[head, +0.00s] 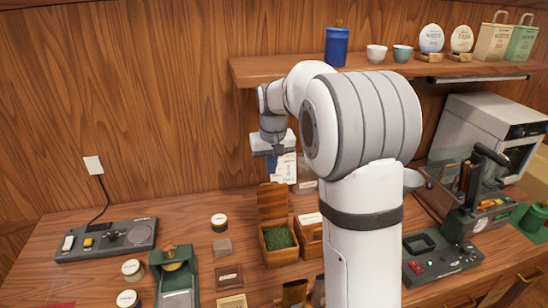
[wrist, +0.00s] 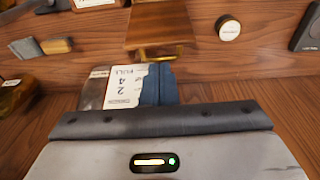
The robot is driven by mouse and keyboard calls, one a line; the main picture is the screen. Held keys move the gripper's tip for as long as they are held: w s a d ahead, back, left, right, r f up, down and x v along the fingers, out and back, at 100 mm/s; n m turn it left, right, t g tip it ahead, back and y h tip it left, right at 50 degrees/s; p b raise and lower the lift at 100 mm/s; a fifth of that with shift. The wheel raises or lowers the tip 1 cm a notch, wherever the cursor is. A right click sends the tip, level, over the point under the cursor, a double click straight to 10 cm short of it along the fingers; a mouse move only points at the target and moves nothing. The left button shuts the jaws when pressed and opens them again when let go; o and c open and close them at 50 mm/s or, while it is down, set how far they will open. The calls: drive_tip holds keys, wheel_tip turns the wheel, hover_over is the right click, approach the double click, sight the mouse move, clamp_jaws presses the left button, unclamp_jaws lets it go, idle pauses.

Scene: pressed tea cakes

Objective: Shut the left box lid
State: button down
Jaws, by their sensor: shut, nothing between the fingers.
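The left box (head: 264,245) is a small wooden box with green loose contents (head: 279,238) inside. Its wooden lid (head: 272,203) stands raised at the back of the box. In the wrist view a wooden panel (wrist: 158,22) with a brass clasp (wrist: 160,53) shows at the top; it looks like this lid. My gripper (head: 273,167), with blue fingers, points down above and slightly behind the lid, apart from it. The fingers (wrist: 155,85) are shut and empty in the wrist view.
A second wooden box (head: 310,243) stands just right, partly hidden by my arm. A white printed card (head: 285,168) stands behind my gripper. A shelf (head: 290,69) with cups and a blue canister (head: 337,47) hangs above. Round tins, including one (head: 219,222), lie left.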

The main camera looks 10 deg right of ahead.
hover_over(271, 199)
drive_tip(key=w, duration=0.3)
wheel_tip(271, 199, down, 5)
drive_tip(key=shift+s+d+p, duration=0.25)
drive_tip(key=shift+p, duration=0.05)
drive_tip(key=shift+d+f, duration=0.15)
drive_tip(key=shift+d, duration=0.15)
